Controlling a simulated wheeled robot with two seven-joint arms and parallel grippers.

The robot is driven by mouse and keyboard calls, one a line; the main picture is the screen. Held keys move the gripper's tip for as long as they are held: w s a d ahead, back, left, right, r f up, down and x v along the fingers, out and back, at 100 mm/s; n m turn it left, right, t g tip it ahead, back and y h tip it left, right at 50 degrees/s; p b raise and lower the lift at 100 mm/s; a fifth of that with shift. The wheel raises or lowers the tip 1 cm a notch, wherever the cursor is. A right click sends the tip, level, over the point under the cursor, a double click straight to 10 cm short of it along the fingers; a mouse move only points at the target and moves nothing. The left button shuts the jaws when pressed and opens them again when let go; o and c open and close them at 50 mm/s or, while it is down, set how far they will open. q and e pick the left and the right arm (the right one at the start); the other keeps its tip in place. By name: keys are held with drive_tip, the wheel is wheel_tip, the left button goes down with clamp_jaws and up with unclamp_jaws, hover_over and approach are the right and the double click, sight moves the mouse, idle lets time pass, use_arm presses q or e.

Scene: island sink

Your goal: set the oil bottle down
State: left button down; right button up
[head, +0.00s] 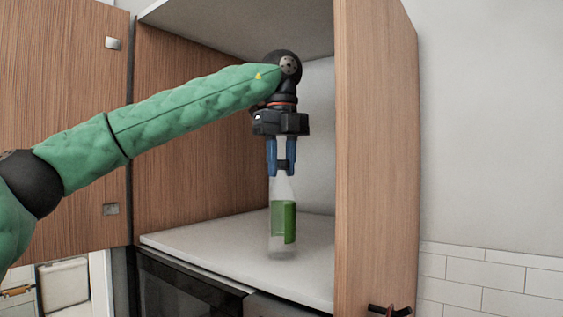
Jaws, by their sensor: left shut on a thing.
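The oil bottle (283,222) is a clear bottle with a green label, upright inside the open wooden cabinet. My left gripper (282,172) points straight down and its blue fingers are shut on the bottle's neck. The bottle's base appears at or just above the pale cabinet floor (200,240); I cannot tell whether it touches. My right gripper is not clearly in view; only a small dark piece shows at the bottom right edge.
The cabinet's right side panel (375,150) stands close to the right of the gripper. The open door (60,100) is at the left, behind my arm. A dark appliance (190,290) is below the shelf. The cabinet floor around the bottle is clear.

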use_arm(q)
drive_tip(key=shift+f, duration=0.1)
drive_tip(key=c, duration=1.1)
unclamp_jaws()
drive_tip(key=shift+r, duration=0.5)
drive_tip(key=shift+r+b, duration=0.35)
drive_tip(key=shift+b, duration=0.05)
wheel_tip(320, 180, up, 5)
drive_tip(key=shift+f+b, duration=0.15)
drive_tip(key=shift+b, duration=0.5)
wheel_tip(320, 180, up, 6)
drive_tip(key=shift+f+b, duration=0.1)
drive_tip(key=shift+b, duration=0.2)
use_arm(e)
drive_tip(key=w+r, duration=0.1)
drive_tip(key=w, duration=0.5)
drive_tip(key=shift+w+a, duration=0.25)
drive_tip(key=shift+a, duration=0.1)
